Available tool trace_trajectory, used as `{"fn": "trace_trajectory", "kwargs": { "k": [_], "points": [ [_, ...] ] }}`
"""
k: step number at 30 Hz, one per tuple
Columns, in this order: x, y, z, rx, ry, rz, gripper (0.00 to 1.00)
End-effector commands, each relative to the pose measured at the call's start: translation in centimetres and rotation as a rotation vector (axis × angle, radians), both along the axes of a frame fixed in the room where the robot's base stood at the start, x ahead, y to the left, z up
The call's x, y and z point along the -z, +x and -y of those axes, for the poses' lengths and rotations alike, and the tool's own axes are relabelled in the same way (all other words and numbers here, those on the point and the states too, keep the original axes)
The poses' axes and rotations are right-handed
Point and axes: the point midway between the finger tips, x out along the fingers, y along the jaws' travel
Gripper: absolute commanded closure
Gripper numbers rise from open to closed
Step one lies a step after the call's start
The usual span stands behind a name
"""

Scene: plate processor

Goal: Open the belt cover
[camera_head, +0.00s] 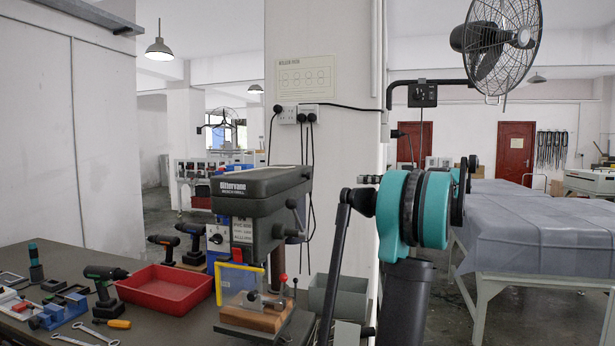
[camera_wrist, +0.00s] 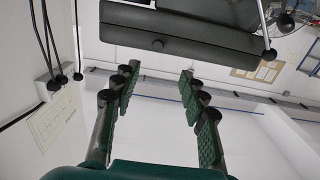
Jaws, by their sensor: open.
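The belt cover (camera_head: 255,181) is the dark grey-green top of the drill press (camera_head: 247,228) on the workbench. It lies level and looks shut on the machine head. The cover's edge lies beyond the fingertips, and no contact shows. In the head view my teal arm joints are right of the press, and I cannot make out my fingers.
A pillar (camera_head: 340,120) with sockets and hanging cables stands close behind the press. A red tray (camera_head: 165,287) and cordless drills lie on the bench to the left. A feed handle (camera_head: 294,220) sticks out at the press's right. A sheet-covered table (camera_head: 540,222) stands far right.

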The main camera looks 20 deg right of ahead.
Motion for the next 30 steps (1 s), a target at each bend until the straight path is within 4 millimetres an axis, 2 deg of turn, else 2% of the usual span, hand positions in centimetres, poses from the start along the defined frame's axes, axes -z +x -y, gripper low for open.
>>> {"fn": "trace_trajectory", "kwargs": {
  "k": [3,8,24,30],
  "points": [
    [-0.8,0.0,0.5,0.002,0.002,0.034,0.57],
    [-0.8,1.0,-1.2,-0.001,0.002,0.034,0.57],
    [-0.7,6.9,-10.0,-0.001,0.002,0.031,0.57],
    [-0.7,8.6,-12.5,0.0,0.003,0.03,0.57]
  ]
}}
